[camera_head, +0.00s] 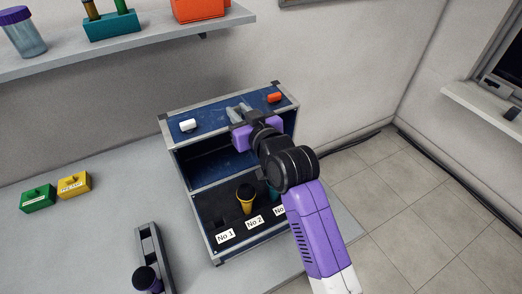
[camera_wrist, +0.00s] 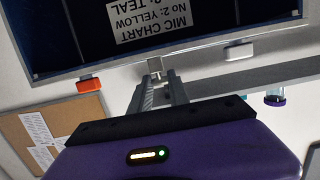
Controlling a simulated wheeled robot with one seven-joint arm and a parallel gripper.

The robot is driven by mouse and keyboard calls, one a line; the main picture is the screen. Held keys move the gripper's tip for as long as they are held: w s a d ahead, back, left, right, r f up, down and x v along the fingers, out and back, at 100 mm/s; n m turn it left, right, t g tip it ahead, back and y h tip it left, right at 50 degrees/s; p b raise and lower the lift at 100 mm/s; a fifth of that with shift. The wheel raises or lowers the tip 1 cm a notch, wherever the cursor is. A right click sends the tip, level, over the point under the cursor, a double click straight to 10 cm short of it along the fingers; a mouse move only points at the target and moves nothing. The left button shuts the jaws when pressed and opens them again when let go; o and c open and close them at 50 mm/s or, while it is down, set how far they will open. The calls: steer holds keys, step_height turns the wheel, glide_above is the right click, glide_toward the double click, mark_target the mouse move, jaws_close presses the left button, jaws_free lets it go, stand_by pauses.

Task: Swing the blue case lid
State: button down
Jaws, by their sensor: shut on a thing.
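The blue case (camera_head: 220,245) stands on the counter with its blue lid (camera_head: 215,122) raised over the tray. A white catch (camera_head: 188,125) and an orange catch (camera_head: 274,97) sit on the lid. In the wrist view the lid's edge (camera_wrist: 200,55) crosses the top, with an upside-down mic chart label (camera_wrist: 140,18) inside it. My gripper (camera_head: 237,112) is at the lid between the catches; its fingers also show in the wrist view (camera_wrist: 156,85). They are shut on a small grey tab (camera_wrist: 155,64) at the lid's edge. My wrist hides part of the lid and tray.
The tray holds a yellow mic (camera_head: 245,198) and a partly hidden teal mic (camera_head: 273,192); No 1 looks empty. Green (camera_head: 38,198) and yellow (camera_head: 74,184) blocks stand left. A shelf (camera_head: 130,48) hangs above.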

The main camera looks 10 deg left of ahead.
steer(key=f+p+v, duration=0.1)
steer(key=v, duration=0.5)
steer(key=shift+f, duration=0.35)
steer(key=shift+s+d, duration=0.1)
steer(key=s+d+f, duration=0.2)
steer(key=s+d, duration=0.2)
steer(key=s, duration=0.2)
steer(key=shift+f+b, duration=0.3)
steer(key=shift+b, duration=0.15)
stand_by(0.4)
